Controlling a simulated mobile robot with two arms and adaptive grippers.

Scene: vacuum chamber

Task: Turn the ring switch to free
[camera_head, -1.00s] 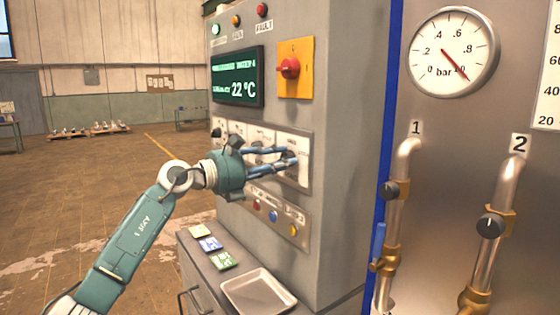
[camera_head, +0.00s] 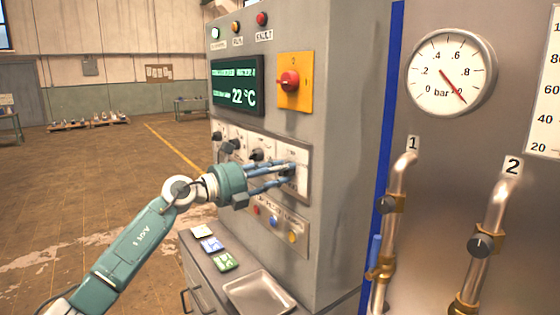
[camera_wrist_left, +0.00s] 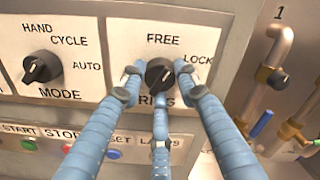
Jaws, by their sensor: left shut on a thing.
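The ring switch (camera_wrist_left: 159,72) is a black round knob on a white plate, with FREE above it, LOCK at upper right and RING partly covered below. In the wrist view a small light mark shows on the knob; I cannot tell surely which label it points at. My left gripper (camera_head: 287,171) has its blue fingers closed around this knob, two from the sides and one from below. In the head view the fingers mostly hide the knob. My right gripper is not in view.
The MODE knob (camera_wrist_left: 43,67) sits just left on the same panel. Push buttons (camera_head: 273,221) are below the fingers. A red rotary switch (camera_head: 290,81) and a display (camera_head: 237,84) are above. A metal tray (camera_head: 259,293) lies on the ledge. Pipes with valves (camera_head: 484,244) stand at right.

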